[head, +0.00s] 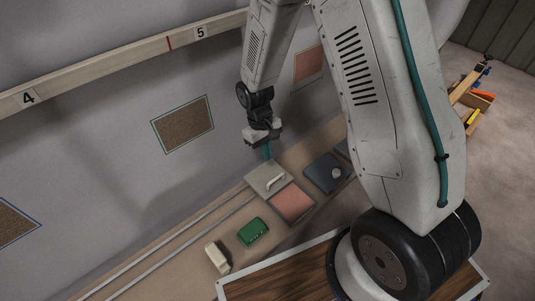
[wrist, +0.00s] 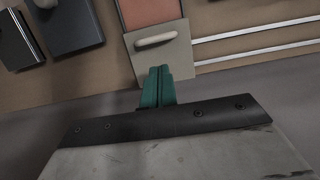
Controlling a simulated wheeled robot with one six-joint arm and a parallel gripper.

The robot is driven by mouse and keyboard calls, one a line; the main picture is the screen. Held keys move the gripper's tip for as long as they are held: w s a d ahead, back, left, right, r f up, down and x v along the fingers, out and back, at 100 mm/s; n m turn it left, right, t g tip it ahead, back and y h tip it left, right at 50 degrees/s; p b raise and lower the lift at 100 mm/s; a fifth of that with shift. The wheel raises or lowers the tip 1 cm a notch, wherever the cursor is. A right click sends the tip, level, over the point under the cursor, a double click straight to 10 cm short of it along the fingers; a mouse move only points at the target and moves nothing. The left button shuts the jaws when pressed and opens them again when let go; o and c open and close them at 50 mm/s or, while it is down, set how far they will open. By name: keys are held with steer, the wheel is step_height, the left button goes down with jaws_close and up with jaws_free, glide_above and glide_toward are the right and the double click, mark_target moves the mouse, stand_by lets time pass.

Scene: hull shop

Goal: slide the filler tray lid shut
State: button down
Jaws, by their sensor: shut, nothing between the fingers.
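The filler tray (head: 293,203) shows an uncovered reddish filler surface, also seen in the wrist view (wrist: 149,12). Its flat grey-beige lid (head: 258,179) lies against the tray's wall-side edge, leaving much of the filler bare. A pale bar handle (head: 275,181) stands on the lid; in the wrist view the handle (wrist: 155,40) is just beyond my fingertips. My gripper (head: 267,154) has teal fingers, shut and empty, pointing down at the lid's wall-side edge. In the wrist view the fingers (wrist: 157,75) overlap the lid (wrist: 176,60); I cannot tell whether they touch it.
Two pale rails (head: 180,240) run along the bench to the lower left. A green block (head: 252,231) and a cream block (head: 217,257) lie on the tray's left. A dark box with a knob (head: 322,177) is on its right. The wall stands close behind my gripper.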

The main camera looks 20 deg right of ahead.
glide_above(270, 170)
steer(key=s+a, duration=0.2)
steer(key=s, duration=0.2)
steer(key=x, duration=0.2)
steer(key=w+x, duration=0.1)
steer(key=x, duration=0.4)
steer(key=shift+w+a+f, duration=0.1)
steer(key=shift+w+f, duration=0.1)
steer(key=shift+f, duration=0.1)
